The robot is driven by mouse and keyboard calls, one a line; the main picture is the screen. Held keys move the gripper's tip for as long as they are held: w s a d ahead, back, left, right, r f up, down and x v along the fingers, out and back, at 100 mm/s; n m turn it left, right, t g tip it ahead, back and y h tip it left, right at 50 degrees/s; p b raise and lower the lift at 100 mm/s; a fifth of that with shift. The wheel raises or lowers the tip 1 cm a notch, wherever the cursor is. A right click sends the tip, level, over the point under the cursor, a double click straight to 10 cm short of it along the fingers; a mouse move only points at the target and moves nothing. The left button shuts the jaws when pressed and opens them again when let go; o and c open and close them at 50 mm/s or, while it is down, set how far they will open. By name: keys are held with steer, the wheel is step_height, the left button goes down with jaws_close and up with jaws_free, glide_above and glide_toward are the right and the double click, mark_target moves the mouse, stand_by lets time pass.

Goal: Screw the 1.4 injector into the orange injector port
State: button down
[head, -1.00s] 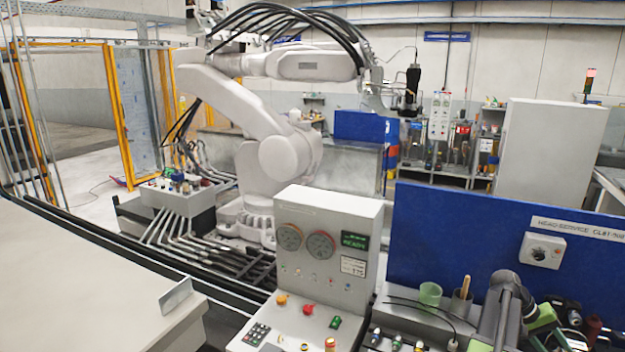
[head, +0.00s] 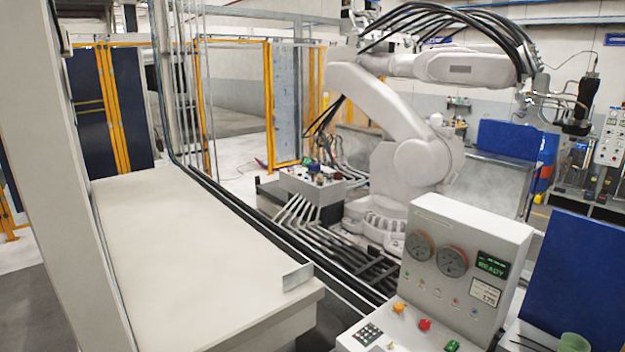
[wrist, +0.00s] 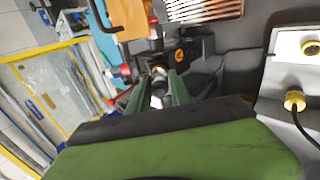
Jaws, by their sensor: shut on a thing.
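My gripper (wrist: 160,92) shows in the wrist view, its two green fingers pointing away from the camera. It is shut on a small pale metallic part (wrist: 158,88), mostly hidden between the fingers; I cannot read a size on it. Just beyond the fingertips is a dark block with an orange ring mark (wrist: 180,57). I cannot tell whether this is the orange injector port, or whether the held part touches anything. The head view shows neither my gripper nor a clear injector port.
In the head view, a console (head: 468,245) with gauges and a READY display stands at the front right. A long pale bench (head: 185,255) lies at left. A large white robot arm (head: 390,130) stands behind. A yellow-brass fitting (wrist: 294,101) is at right in the wrist view.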

steer(key=m, duration=0.4)
steer(key=shift+m, duration=0.4)
steer(key=m, duration=0.3)
steer(key=shift+m, duration=0.3)
steer(key=m, duration=0.3)
steer(key=shift+m, duration=0.4)
steer(key=m, duration=0.5)
steer(key=shift+m, duration=0.4)
steer(key=m, duration=0.5)
steer(key=shift+m, duration=0.6)
